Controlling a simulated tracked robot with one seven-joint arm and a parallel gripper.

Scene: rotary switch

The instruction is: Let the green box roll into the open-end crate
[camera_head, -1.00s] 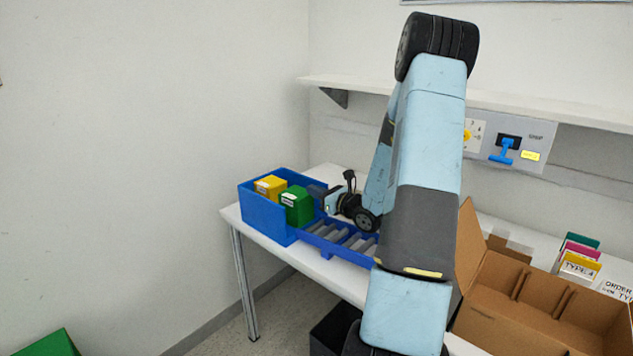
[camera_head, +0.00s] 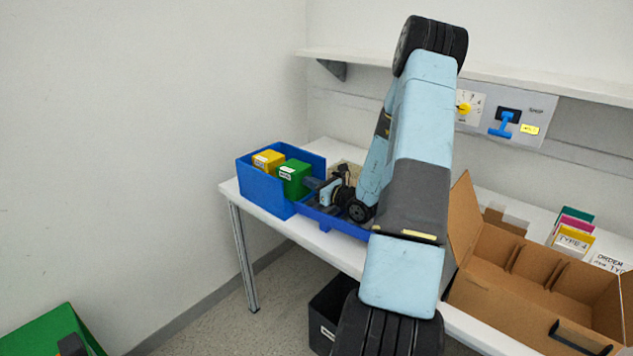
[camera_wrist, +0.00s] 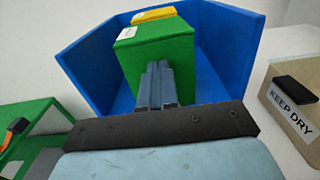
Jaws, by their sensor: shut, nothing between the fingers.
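The green box (camera_head: 292,182) sits in the open-end blue crate (camera_head: 262,192), at its open side and beside a yellow box (camera_head: 266,159). In the wrist view the green box (camera_wrist: 152,52) has the blue crate walls (camera_wrist: 232,50) around it, with the yellow box (camera_wrist: 153,14) behind. My gripper (camera_head: 311,184) is shut and empty, on the roller side of the green box. Its closed fingertips (camera_wrist: 157,68) point at the box's near face and look very close to it or touching; I cannot tell which. The box's underside is hidden.
A blue roller track (camera_head: 335,223) leads to the crate's open end, partly under my arm. A cardboard carton (camera_head: 535,290) stands at right. A wall panel with a blue switch handle (camera_head: 502,125) is behind. A "KEEP DRY" box (camera_wrist: 297,105) stands right in the wrist view.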

